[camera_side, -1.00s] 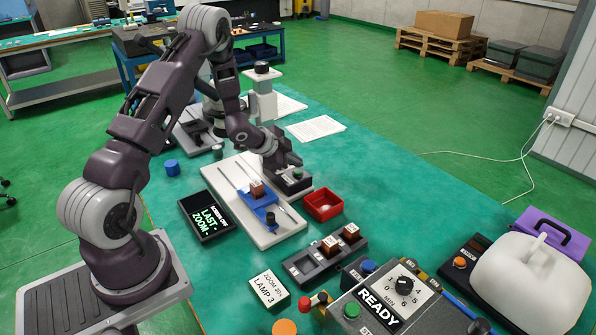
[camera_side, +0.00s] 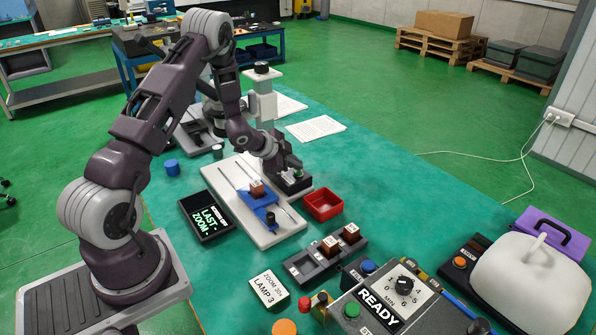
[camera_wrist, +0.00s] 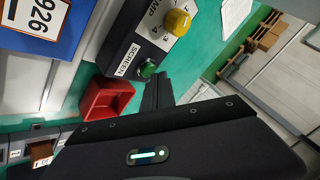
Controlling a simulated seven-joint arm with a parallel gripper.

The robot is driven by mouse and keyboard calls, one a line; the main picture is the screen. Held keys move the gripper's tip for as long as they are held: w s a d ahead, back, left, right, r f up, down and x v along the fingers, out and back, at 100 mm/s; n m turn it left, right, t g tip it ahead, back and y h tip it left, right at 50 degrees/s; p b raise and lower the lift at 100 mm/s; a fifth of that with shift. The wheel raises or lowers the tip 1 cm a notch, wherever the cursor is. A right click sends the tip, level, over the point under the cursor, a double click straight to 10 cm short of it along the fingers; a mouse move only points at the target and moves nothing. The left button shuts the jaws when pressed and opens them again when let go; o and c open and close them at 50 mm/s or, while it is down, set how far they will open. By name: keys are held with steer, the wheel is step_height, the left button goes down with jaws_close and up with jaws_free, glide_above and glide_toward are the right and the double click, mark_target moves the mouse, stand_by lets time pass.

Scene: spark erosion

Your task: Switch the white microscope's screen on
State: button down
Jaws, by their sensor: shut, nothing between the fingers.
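The white microscope (camera_side: 262,232) has a flat white base, a blue stage carrying a small brown block, and a column at the back. Its dark control box shows in the wrist view, with a green button (camera_wrist: 148,69) beside the label SCREEN and a yellow knob (camera_wrist: 177,21) beside LAMP. The black display (camera_side: 207,216) left of the base reads LAST ZOOM with a dash; its small top line seems to say SCREEN OFF. My gripper (camera_wrist: 158,90) is shut and empty, its fingertips close beside the green button. I cannot tell whether they touch it.
A red open tray (camera_side: 323,205) stands right of the base. A dark rack (camera_side: 325,262) with brown blocks, a ZOOM/LAMP 3 card (camera_side: 269,289) and a READY control box (camera_side: 385,300) are nearer the camera.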

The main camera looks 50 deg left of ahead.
mark_target(295, 172)
steer(key=shift+f, duration=0.3)
stand_by(0.4)
steer(key=shift+r, duration=0.8)
step_height(295, 172, up, 6)
steer(key=shift+r, duration=0.1)
